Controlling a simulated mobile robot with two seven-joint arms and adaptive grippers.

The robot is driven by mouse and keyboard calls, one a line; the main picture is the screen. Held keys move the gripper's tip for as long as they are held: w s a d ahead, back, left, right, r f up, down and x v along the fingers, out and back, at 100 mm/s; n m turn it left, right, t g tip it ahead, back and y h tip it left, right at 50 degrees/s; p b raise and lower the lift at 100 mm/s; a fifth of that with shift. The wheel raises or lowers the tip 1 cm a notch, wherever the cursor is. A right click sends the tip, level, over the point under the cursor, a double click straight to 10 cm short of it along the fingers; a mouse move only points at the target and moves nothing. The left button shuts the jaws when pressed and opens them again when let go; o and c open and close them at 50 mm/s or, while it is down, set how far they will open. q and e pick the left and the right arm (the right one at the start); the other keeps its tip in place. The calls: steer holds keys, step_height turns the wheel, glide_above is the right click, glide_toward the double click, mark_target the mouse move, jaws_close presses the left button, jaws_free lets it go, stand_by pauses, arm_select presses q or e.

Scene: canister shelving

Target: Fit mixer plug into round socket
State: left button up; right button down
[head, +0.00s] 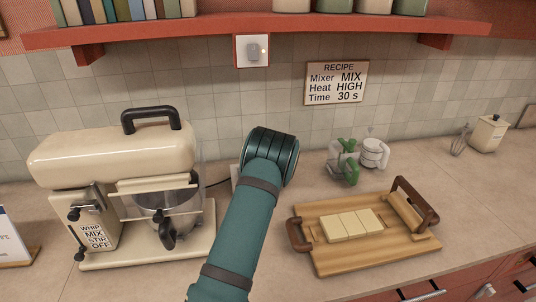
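The cream stand mixer (115,158) stands at the left of the counter with its bowl (168,208) under the head. A dark cord (218,184) runs from behind the mixer to the right, toward a pale edge (235,177) beside my arm. The plug is not visible, and my arm hides what lies there. No gripper fingers show, and my other arm is out of the picture.
A wooden tray (385,255) with pale blocks (352,224) lies right of my arm. Green and white items (374,154) stand behind it. A red-framed wall plate (252,50) is below the shelf (300,28). A cream canister (487,133) stands far right.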

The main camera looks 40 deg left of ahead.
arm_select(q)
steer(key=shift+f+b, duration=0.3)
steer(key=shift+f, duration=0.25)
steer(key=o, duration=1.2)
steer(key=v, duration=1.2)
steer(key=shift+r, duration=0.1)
